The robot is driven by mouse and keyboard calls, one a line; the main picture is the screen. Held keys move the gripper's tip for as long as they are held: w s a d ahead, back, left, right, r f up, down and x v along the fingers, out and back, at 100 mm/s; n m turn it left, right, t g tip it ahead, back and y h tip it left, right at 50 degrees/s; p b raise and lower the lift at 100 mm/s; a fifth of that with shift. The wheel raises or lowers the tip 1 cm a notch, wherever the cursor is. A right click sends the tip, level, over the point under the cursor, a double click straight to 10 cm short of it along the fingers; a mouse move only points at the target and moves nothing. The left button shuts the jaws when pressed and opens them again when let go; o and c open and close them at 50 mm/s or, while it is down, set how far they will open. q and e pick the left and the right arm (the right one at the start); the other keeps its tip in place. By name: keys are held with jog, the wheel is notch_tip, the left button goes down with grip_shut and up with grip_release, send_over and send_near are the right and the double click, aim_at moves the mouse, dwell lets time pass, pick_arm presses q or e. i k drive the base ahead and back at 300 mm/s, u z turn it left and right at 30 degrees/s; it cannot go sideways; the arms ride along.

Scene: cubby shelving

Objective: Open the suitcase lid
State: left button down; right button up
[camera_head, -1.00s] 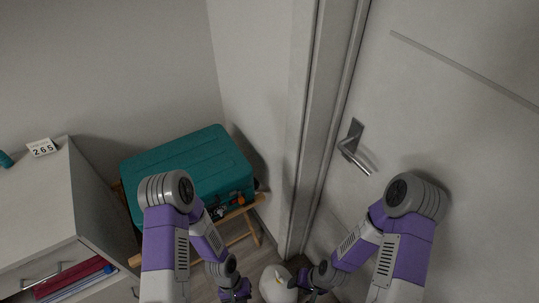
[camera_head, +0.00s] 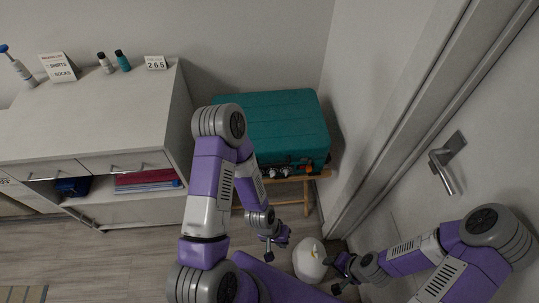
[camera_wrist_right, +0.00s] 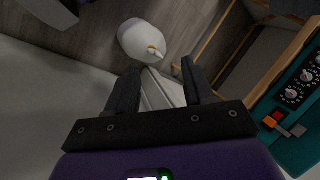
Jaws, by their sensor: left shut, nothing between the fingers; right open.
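The teal suitcase (camera_head: 283,118) lies flat with its lid shut, on a wooden folding stand (camera_head: 305,190) against the wall. Its front has dials and an orange-red latch (camera_head: 307,168). In the right wrist view the suitcase front (camera_wrist_right: 300,140) shows at the right edge, with dials and a red and orange latch piece (camera_wrist_right: 275,119). My left gripper (camera_head: 268,254) is shut and empty, low in front of the stand. My right gripper (camera_head: 338,276) is open and empty, also low, near the white bin; its fingers (camera_wrist_right: 160,68) show apart. Neither touches the suitcase. My left arm hides the suitcase's left front part.
A grey cabinet (camera_head: 90,125) with drawers and folded clothes is on the left. A door with a handle (camera_head: 446,162) is on the right.

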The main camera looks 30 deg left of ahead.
aim_at(285, 127)
jog(key=z, duration=0.25)
jog(key=k, duration=1.05)
jog(key=u, duration=0.7)
jog(key=i, duration=0.5)
jog(key=u, duration=0.05)
